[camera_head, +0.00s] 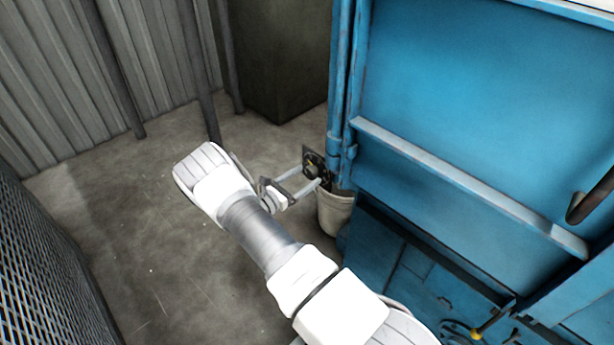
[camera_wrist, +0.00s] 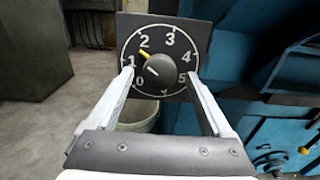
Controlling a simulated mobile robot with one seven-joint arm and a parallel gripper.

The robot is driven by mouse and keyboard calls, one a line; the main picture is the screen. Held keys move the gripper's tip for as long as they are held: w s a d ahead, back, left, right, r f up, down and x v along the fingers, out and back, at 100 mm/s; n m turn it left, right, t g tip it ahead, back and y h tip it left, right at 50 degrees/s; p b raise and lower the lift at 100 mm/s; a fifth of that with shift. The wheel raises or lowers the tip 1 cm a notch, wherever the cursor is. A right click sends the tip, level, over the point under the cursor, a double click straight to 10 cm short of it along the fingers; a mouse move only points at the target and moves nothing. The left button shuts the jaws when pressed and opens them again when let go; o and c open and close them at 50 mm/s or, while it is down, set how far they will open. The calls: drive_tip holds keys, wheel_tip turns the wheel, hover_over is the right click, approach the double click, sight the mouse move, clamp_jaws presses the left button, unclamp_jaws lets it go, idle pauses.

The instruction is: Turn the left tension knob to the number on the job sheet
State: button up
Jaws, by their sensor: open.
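The tension knob (camera_wrist: 158,74) is a round black knob on a black dial plate (camera_wrist: 188,24) with white numbers 0 to 5. A short white mark on the knob points left, about toward the 1. A yellow mark sits on the dial just below and left of the 2. In the head view the dial plate (camera_head: 314,160) is at the left edge of the blue machine. My gripper (camera_wrist: 160,76) is open, with one finger on each side of the knob in the picture. Whether the fingertips touch it I cannot tell. No job sheet is visible.
The blue machine (camera_head: 470,90) fills the right, with a rail and a dark handle. A pale bucket (camera_head: 334,212) stands below the dial. A dark cabinet (camera_head: 280,60) is at the back and a mesh panel (camera_head: 45,270) at the left. Floor between is clear.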

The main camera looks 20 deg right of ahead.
drive_tip(key=shift+w+d, duration=0.25)
drive_tip(key=shift+d, duration=0.45)
clamp_jaws()
